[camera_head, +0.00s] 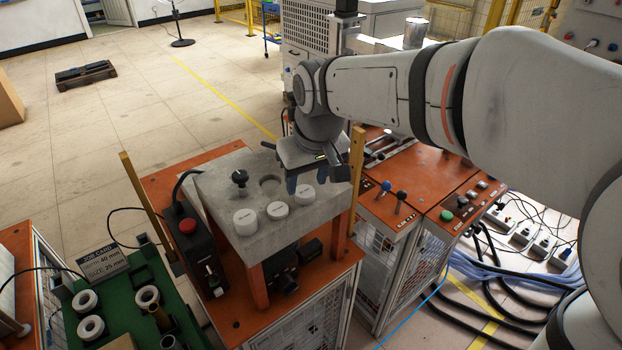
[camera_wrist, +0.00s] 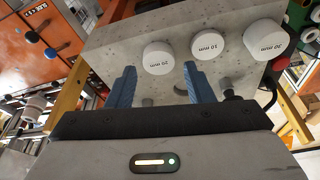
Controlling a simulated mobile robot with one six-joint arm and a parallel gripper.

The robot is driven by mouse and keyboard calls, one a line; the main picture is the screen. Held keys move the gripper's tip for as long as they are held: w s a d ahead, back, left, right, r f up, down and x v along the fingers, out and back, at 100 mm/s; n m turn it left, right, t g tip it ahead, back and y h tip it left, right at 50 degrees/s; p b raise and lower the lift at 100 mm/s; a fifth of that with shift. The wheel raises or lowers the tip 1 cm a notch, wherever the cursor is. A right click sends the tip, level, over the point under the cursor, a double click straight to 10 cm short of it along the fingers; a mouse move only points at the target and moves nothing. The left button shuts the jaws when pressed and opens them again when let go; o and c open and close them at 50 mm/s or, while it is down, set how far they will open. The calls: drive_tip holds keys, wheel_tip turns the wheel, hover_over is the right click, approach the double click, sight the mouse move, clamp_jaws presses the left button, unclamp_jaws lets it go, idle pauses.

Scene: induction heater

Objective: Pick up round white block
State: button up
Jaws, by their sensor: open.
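Three round white blocks stand in a row on a grey slab (camera_head: 217,184). The right one (camera_head: 305,194) is nearest my gripper, the middle one (camera_head: 277,210) is beside it, and the left one (camera_head: 245,221) is farthest. In the wrist view they appear reversed, with upside-down size marks: the near block (camera_wrist: 158,57), the middle one (camera_wrist: 204,46) and the far one (camera_wrist: 263,40). My gripper (camera_head: 306,181) is open and empty above the slab. Its blue fingers (camera_wrist: 162,82) point toward the near block, which shows beyond the gap between them.
A black knob (camera_head: 240,178) and a round recess (camera_head: 270,184) are on the slab behind the blocks. Wooden posts (camera_head: 356,160) rise beside the slab. A control box with a red button (camera_head: 187,226) stands left. A green tray (camera_head: 117,291) holds several white rings.

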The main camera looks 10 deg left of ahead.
sight(305, 191)
drive_tip(key=shift+w+x, duration=0.1)
drive_tip(key=shift+x, duration=0.8)
drive_tip(key=shift+w+x, duration=0.15)
drive_tip(key=shift+x, duration=0.7)
drive_tip(key=shift+r, duration=0.1)
drive_tip(key=c, duration=0.8)
